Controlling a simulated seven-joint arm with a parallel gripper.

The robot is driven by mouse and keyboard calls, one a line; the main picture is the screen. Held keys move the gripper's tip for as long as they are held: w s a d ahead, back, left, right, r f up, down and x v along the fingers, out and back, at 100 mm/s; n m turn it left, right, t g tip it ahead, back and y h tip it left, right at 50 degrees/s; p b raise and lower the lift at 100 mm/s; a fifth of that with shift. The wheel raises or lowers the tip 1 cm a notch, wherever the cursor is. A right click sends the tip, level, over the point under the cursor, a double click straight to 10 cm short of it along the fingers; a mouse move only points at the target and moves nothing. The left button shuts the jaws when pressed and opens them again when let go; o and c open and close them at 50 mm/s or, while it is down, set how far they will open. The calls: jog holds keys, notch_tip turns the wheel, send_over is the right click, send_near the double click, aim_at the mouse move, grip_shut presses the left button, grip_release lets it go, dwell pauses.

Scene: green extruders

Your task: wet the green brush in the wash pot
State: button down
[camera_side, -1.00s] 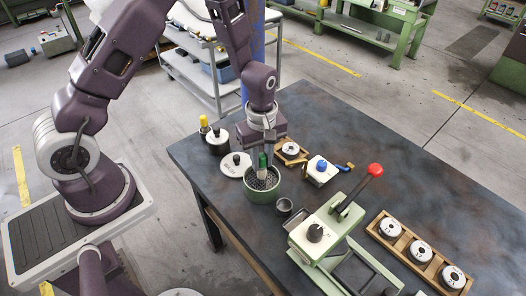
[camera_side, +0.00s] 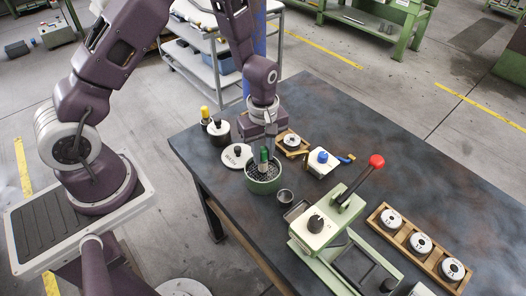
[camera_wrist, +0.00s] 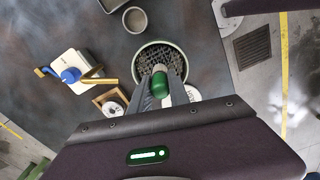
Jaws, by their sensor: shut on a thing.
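The wash pot (camera_side: 262,187) is a round green pot with a dark mesh inside, near the table's left edge. The green brush (camera_side: 264,156) is upright over the pot's mouth, its lower end at or just inside the opening. I cannot tell whether its tip touches the mesh or liquid. My gripper (camera_side: 264,147) is shut on the brush's green handle from above. In the wrist view the brush (camera_wrist: 160,84) sits between my fingers, with the pot's rim (camera_wrist: 183,48) around and beyond it. The fingers hide part of the handle.
A white lid (camera_side: 230,161) with a black knob lies left of the pot. A small grey cup (camera_side: 285,196) stands right of it. A blue-knobbed block (camera_side: 322,162), a red-knobbed press (camera_side: 330,215) and a wooden rack (camera_side: 405,250) are farther right. The back right of the table is clear.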

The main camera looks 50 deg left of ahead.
jog(key=shift+f, duration=0.4)
dwell(0.7)
jog(key=shift+r, duration=3.5)
jog(key=a+r+m, duration=0.4)
jog(key=r+m, duration=0.2)
jog(key=m, duration=0.9)
jog(key=shift+s+a, duration=0.3)
